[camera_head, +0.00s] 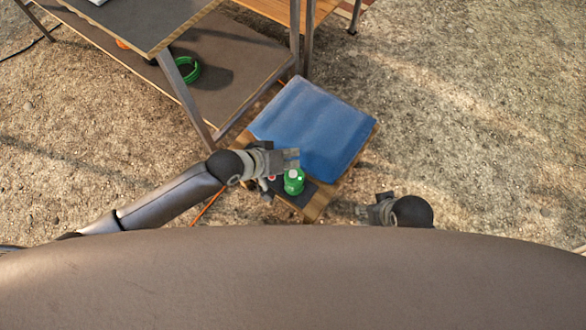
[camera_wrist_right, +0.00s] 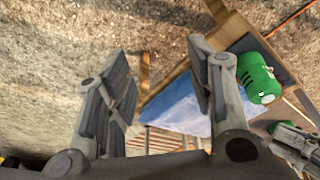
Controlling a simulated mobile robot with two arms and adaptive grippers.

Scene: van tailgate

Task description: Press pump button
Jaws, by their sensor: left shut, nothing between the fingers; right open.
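A small green object with a white spot on top (camera_head: 293,183), perhaps the pump, stands on a dark patch at the near end of a low wooden stand (camera_head: 318,203). A small red spot (camera_head: 271,178) shows just left of it; I cannot tell if it is the button. My left gripper (camera_head: 292,157) is shut and empty, just above and behind the green object in the head view. Whether it touches is unclear. My right gripper (camera_head: 364,211) is open and empty, right of the stand. In the right wrist view, the green object (camera_wrist_right: 258,80) shows beyond the right finger.
A blue slab or cloth (camera_head: 315,125) covers the far part of the stand. A metal-framed table with a lower shelf (camera_head: 235,95) stands behind left, with a green coil (camera_head: 190,70) on it. An orange cord (camera_head: 207,206) lies near my left arm. The ground at right is free.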

